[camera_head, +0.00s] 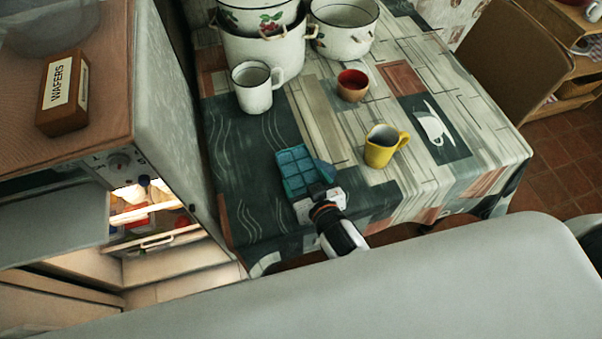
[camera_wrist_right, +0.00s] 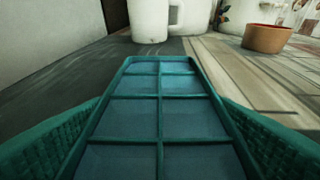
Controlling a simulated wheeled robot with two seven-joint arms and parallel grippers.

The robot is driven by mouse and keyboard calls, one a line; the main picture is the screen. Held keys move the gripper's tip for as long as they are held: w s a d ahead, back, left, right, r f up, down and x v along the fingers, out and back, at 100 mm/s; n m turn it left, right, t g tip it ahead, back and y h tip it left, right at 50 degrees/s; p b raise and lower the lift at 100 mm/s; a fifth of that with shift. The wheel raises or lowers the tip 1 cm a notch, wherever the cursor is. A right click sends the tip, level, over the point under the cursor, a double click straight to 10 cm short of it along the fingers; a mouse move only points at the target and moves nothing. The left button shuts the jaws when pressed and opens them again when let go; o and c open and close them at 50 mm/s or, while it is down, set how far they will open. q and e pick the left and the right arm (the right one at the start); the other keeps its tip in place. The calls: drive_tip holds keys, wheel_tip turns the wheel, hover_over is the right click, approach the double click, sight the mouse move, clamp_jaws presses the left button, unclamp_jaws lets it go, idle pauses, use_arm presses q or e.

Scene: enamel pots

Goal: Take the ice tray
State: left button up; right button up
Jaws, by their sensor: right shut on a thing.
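The ice tray (camera_head: 294,167) is teal with bluish square compartments. It is at the near left part of the table in the head view and fills the middle of the right wrist view (camera_wrist_right: 160,115). My right gripper (camera_head: 319,188) is shut on its near end, with a textured finger on either side of the tray in the wrist view. I cannot tell whether the tray touches the tablecloth or is just above it. My left gripper is not in view.
On the table (camera_head: 330,130) stand a white mug (camera_head: 254,92), a red-brown cup (camera_head: 352,86), a yellow mug (camera_head: 380,148) and enamel pots (camera_head: 342,30). At left, a wafers box (camera_head: 63,95) sits on the fridge (camera_head: 172,110), whose lit compartment is open. A chair (camera_head: 517,55) stands at right.

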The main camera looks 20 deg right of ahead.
drive_tip(key=shift+r, duration=0.2)
wheel_tip(320, 180, up, 10)
drive_tip(key=p, duration=0.1)
drive_tip(key=shift+f, duration=0.15)
idle(0.8)
